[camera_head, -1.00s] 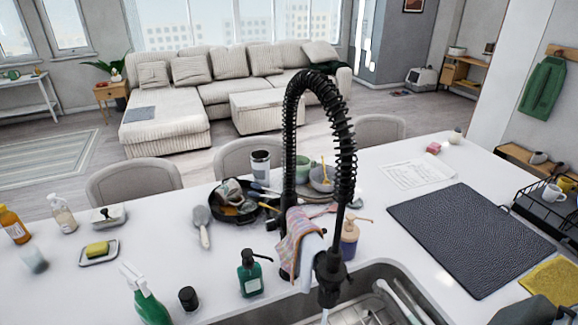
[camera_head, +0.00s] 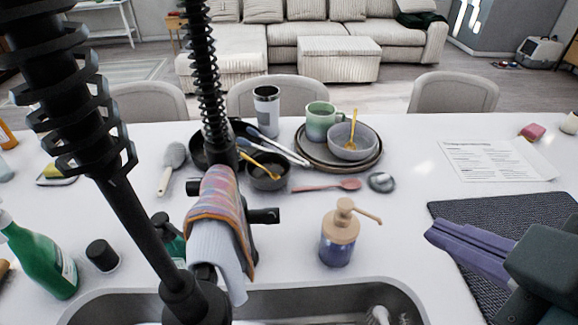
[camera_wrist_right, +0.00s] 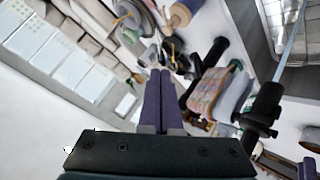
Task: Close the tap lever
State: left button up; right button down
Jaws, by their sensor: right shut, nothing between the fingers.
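The black tap (camera_head: 222,150) stands behind the sink, with its spring hose and spray head (camera_head: 195,300) in front. A short dark stub, which looks like the tap lever (camera_head: 263,215), sticks out to the right of the tap body. Striped and pale cloths (camera_head: 222,205) hang over the tap and hide part of it. My right gripper (camera_head: 432,232) is shut and empty, to the right of the tap and apart from it. In the right wrist view its purple fingers (camera_wrist_right: 160,74) are together, with the cloths (camera_wrist_right: 207,92) to their right. My left gripper is not in view.
A soap pump bottle (camera_head: 340,235) stands between the tap and my right gripper. Behind are a bowl (camera_head: 352,142), a green mug (camera_head: 321,120) and pans. A green spray bottle (camera_head: 38,255) stands left. A dark mat (camera_head: 520,212) lies right. The sink (camera_head: 300,298) is in front.

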jog(key=w+a+f+n+t+y+b, duration=0.2)
jog(key=f+n+t+b, duration=0.15)
jog(key=f+b, duration=0.45)
jog(key=w+a+f+n+t+y+b, duration=0.25)
jog(key=f+n+b, duration=0.25)
jog(key=b, duration=0.5)
jog(key=s+a+f+n+t+y+b, duration=0.1)
jog(key=s+a+f+n+y+b, duration=0.6)
jog(key=n+b, duration=0.6)
pick_arm(q)
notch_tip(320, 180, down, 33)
jog(key=p, duration=0.1)
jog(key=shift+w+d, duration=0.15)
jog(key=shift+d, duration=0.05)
pick_arm(e)
jog(key=m+y, duration=0.1)
jog(key=m, duration=0.1)
send_near(271, 217)
jog(key=w+a, duration=0.4)
jog(key=a, duration=0.1)
jog(key=shift+r, duration=0.45)
